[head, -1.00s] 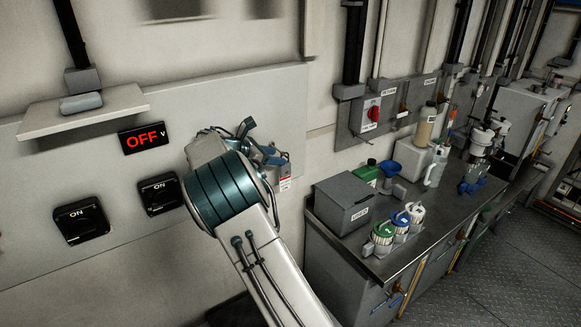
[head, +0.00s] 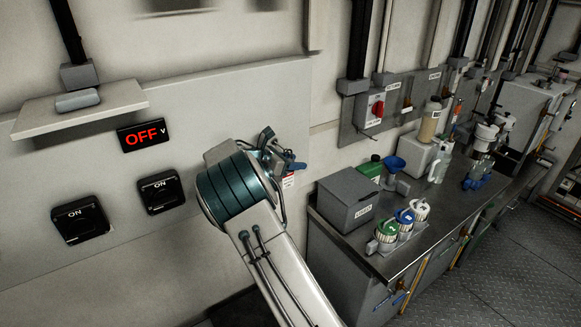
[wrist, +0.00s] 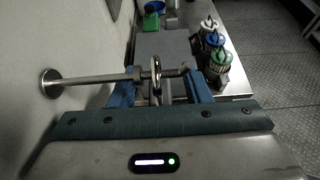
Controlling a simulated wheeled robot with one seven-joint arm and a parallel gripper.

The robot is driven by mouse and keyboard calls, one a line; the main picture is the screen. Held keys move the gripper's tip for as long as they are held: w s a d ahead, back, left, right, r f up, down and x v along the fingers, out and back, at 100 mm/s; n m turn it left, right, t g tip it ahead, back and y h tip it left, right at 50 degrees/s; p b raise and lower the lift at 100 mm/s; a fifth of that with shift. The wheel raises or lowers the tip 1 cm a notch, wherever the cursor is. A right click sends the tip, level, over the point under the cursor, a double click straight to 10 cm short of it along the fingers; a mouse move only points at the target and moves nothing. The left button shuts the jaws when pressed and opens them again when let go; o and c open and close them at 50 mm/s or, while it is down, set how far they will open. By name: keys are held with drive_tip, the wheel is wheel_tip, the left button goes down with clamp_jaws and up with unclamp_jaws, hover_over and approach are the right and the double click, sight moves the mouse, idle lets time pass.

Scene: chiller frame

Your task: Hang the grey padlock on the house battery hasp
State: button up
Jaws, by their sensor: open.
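In the wrist view a metal rod (wrist: 105,79) with a round flange sticks out from the pale wall. A metal loop (wrist: 156,72), looking like the grey padlock's shackle, is around the rod near its outer end. The padlock's body is mostly hidden below the loop. My gripper (wrist: 160,86) is open, with one blue finger on each side of the loop and a gap to it. In the head view my gripper (head: 284,160) is beside the wall panel, largely covered by my wrist. I cannot make out the house battery hasp in either view.
The wall panel (head: 240,90) carries two black ON switches (head: 79,219) and a red OFF display (head: 144,135). A grey box (head: 348,199) and several coloured-lid bottles (head: 387,232) stand on the metal bench at right. A red rotary switch (head: 376,108) is above.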

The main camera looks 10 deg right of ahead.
drive_tip(key=shift+a, duration=0.1)
clamp_jaws()
drive_tip(key=shift+r, duration=0.15)
